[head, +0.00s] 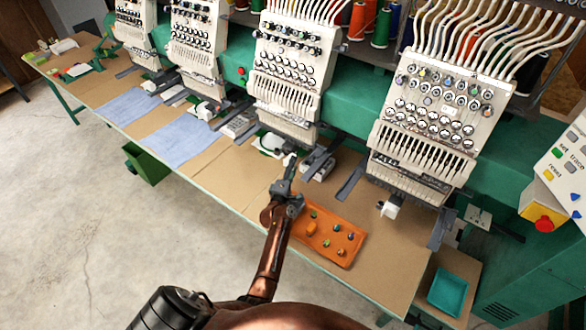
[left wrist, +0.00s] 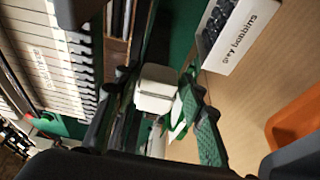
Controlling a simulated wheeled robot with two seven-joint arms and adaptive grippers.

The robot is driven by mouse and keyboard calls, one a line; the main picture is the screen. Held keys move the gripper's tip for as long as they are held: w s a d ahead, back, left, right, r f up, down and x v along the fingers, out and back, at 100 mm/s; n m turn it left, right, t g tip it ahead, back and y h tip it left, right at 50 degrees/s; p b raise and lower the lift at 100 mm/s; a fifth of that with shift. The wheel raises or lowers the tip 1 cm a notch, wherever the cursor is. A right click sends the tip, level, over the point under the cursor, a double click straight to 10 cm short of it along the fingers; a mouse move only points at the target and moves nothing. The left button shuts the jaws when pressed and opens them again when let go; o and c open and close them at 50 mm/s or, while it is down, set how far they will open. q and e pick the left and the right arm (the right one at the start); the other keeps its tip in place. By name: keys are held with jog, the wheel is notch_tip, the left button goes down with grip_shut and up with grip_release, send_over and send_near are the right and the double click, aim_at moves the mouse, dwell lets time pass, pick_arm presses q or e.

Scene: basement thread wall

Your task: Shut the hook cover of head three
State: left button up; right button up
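The third head from the left (head: 291,65) stands above the table in the head view. My left gripper (head: 288,167) reaches in from below, close in front of that head's lower end. In the left wrist view my left gripper (left wrist: 155,125) has its two dark fingers apart, with nothing gripped. A white block (left wrist: 155,88) shows beyond and between the fingers, below the head. It may be the hook cover, but I cannot tell whether it is open or shut. In the head view the gripper partly hides this spot. My right gripper is not in view.
An orange tray (head: 345,252) with small items lies right of my left arm. A box labelled grey bobbins (left wrist: 235,35) stands near the gripper. Blue cloths (head: 185,140) lie further left. A teal tray (head: 454,292) sits at lower right. Bare table lies right of the orange tray.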

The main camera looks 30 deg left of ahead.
pick_arm(q)
jog(key=shift+w, duration=0.1)
grip_shut()
dwell(0.4)
